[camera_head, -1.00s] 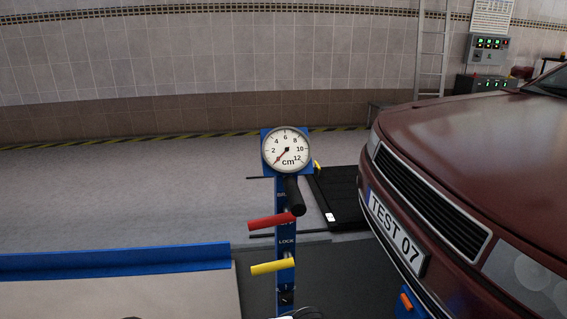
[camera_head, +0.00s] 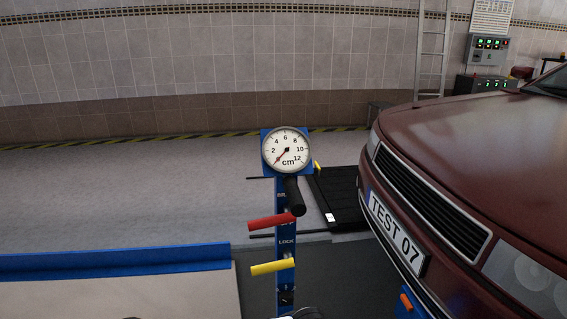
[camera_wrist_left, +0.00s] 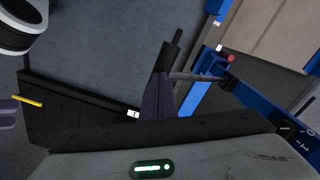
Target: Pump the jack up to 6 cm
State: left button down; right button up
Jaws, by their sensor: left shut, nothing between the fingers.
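The jack's blue post (camera_head: 285,222) stands in the middle of the head view. The round gauge (camera_head: 287,149) on top is marked in cm; its red needle points to the lower left, below the 2, near the zero end. A black handle (camera_head: 294,196) sticks out below the gauge. A red lever (camera_head: 271,221) and a yellow lever (camera_head: 272,268) point left from the post. In the left wrist view my left gripper (camera_wrist_left: 164,76) is shut and empty. A black rod (camera_wrist_left: 171,52) shows at its tips; I cannot tell whether they touch. My right gripper is not in view.
A dark red car (camera_head: 470,170) with plate TEST 07 stands close on the right of the post. A black ramp (camera_head: 340,200) lies behind it. A blue-edged platform (camera_head: 115,262) is at the lower left. The floor behind is clear.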

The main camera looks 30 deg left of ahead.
pick_arm(q)
jog(key=shift+f, duration=0.2)
jog(key=s+d+f+b, duration=0.1)
jog(key=s+d+f, duration=0.1)
jog(key=f, duration=0.4)
jog(key=shift+s+f, duration=0.35)
jog(key=shift+s, duration=0.3)
jog(key=shift+f, duration=0.1)
